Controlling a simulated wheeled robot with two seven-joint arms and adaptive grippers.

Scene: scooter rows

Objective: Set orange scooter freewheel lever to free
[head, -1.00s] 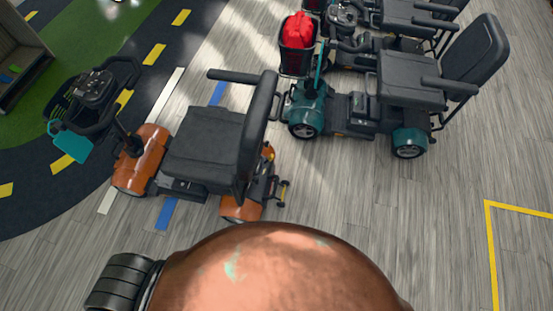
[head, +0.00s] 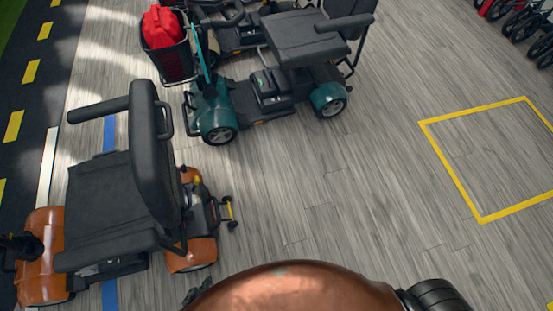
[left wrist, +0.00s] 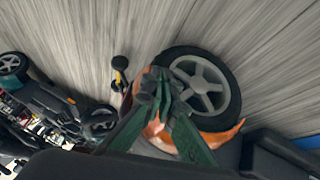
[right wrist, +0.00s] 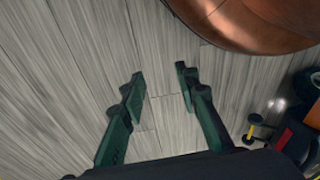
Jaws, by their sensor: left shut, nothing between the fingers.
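The orange scooter (head: 110,205) stands at the left of the head view, with its dark seat hiding part of its rear. A small yellow part (head: 197,181) shows at its rear, but I cannot tell if this is the freewheel lever or how it is set. My left gripper (head: 196,291) is just below the rear wheel in the head view. In the left wrist view its fingers (left wrist: 158,86) are shut and empty, in front of the rear wheel (left wrist: 222,88) and orange cover. My right gripper (right wrist: 157,82) is open and empty above the floor.
A teal scooter (head: 217,112) with a red bag (head: 164,27) in its basket stands behind. A small wheel (head: 232,225) on a yellow-marked bar sticks out behind the orange scooter. Floor is clear around the yellow outline (head: 450,160) at right.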

